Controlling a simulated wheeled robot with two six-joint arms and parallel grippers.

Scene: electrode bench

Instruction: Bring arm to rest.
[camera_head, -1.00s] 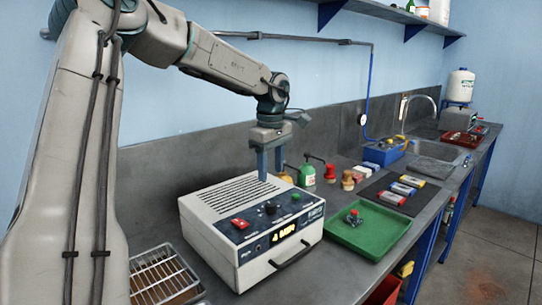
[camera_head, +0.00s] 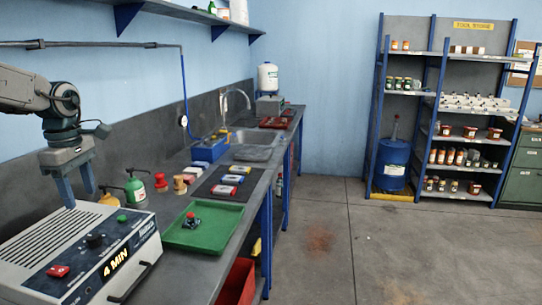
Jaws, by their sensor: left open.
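My left gripper (camera_head: 79,190) hangs from the arm that comes in from the left. Its two fingers point down, apart and empty, above the back of the white box-shaped device (camera_head: 38,247). The device has a slotted top, a red switch, a green button and a display reading "4 MIN". I cannot tell whether the fingertips touch its top. My right gripper is not in view.
A green tray (camera_head: 224,237) with a small clamp-like item (camera_head: 191,220) lies right of the device. Green bottles, a dark mat with packs and a sink (camera_head: 252,153) follow along the bench. Shelving (camera_head: 440,110) stands beyond open floor (camera_head: 350,240).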

